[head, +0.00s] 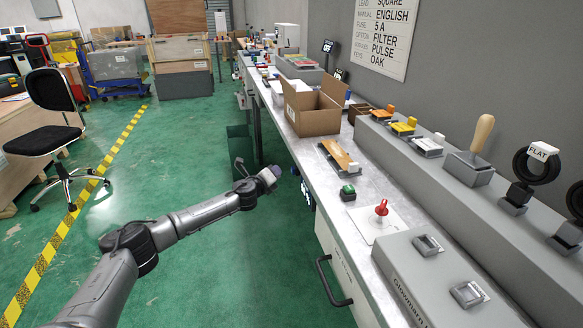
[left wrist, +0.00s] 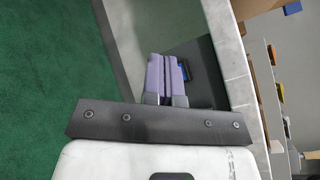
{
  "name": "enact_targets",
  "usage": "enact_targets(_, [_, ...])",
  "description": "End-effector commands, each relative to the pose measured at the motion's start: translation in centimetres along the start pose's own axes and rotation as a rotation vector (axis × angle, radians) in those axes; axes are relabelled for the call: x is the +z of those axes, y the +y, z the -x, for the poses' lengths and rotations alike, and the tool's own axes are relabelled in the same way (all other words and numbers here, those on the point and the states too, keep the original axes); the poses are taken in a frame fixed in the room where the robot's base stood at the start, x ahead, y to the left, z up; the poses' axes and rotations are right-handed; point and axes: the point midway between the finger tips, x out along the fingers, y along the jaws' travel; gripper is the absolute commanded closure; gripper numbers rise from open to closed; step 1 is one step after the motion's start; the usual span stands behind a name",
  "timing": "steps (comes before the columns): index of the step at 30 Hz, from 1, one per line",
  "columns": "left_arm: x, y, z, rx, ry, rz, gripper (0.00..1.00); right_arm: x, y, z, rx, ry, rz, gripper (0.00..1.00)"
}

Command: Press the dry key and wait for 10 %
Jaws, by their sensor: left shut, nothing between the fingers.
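My left gripper (head: 274,172) reaches in over the floor beside the front edge of the bench, at bench-front height. In the left wrist view its two purple fingers (left wrist: 166,76) are shut together with nothing between them. A dark unit with small lit blue-white marks (head: 307,194) is on the bench front, just right of the gripper. In the left wrist view a blue patch (left wrist: 184,69) shows just behind the fingers; I cannot tell whether they touch it. I cannot make out a key labelled dry or a 10 % reading. My right gripper is not in view.
The bench (head: 318,166) carries an open cardboard box (head: 315,112), a green button (head: 348,190), a red-handled piece (head: 381,208) and a grey box with two switches (head: 440,275). A black drawer handle (head: 330,282) juts from the front.

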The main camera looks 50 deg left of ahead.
Motion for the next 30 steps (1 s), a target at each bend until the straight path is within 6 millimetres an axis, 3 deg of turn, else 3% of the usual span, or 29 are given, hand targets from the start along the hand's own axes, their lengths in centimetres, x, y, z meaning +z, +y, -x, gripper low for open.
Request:
enact_targets(9, [-0.88, -0.91, -1.13, 0.000, 0.001, 0.000, 1.00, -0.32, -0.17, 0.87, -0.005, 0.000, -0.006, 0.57])
enact_targets(30, [-0.94, -0.93, -1.21, 0.000, 0.001, -0.001, 1.00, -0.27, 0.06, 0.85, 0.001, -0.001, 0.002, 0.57])
